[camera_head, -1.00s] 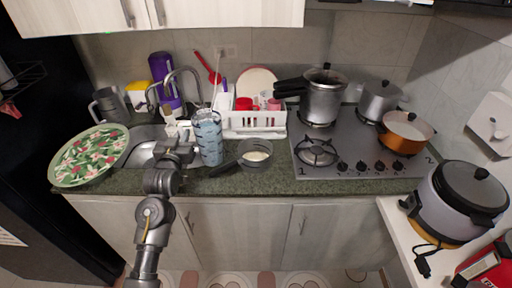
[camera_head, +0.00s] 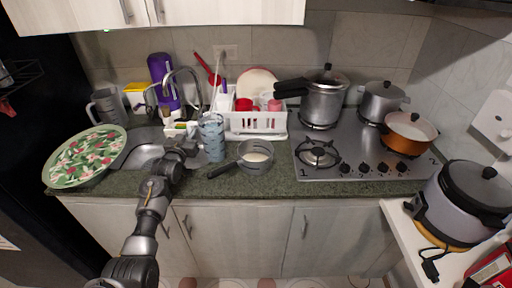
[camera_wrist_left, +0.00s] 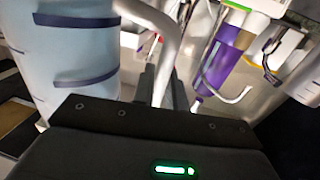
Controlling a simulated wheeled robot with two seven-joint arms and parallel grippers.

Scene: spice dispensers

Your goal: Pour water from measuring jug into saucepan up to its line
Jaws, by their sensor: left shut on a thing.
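The measuring jug (camera_head: 213,140) is pale blue with dark marks and stands about upright over the counter, just left of the saucepan. I cannot tell whether its base touches the counter. My left gripper (camera_head: 186,148) is at the jug's left side, shut on its pale handle (camera_wrist_left: 165,40); the jug's body (camera_wrist_left: 65,60) fills the left of the wrist view. The saucepan (camera_head: 256,167) is small and grey, its dark handle pointing left, with something whitish inside. Its line cannot be made out, nor can the water level in the jug. My right gripper is not in view.
A white dish rack (camera_head: 258,123) stands behind the saucepan. A sink (camera_head: 140,157) and a floral plate (camera_head: 85,158) are at left. The stove (camera_head: 350,155) with pots is at right. Free counter lies in front of the saucepan.

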